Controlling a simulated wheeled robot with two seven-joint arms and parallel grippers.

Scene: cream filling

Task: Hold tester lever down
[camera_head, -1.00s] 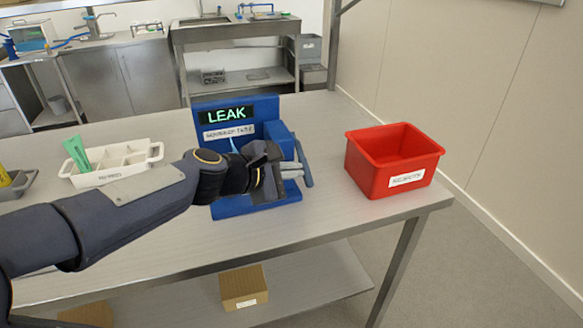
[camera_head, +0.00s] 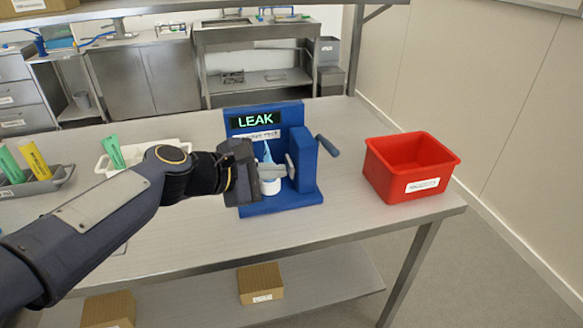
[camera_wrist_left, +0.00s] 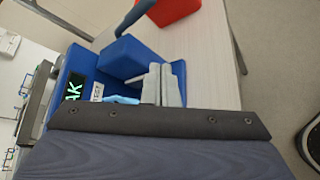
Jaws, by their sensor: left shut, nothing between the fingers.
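The blue tester (camera_head: 305,160) stands on the metal table, and its display (camera_head: 252,120) reads LEAK in green. Its blue lever (camera_head: 328,146) sticks out raised at the tester's right side; it also shows at the top of the left wrist view (camera_wrist_left: 137,16). My right gripper is out of view.
A red bin (camera_head: 415,185) stands right of the tester. A white tray (camera_head: 165,150) with a green tube (camera_head: 113,151) and a grey tray (camera_head: 62,178) with green and yellow tubes are at left. The table front is clear.

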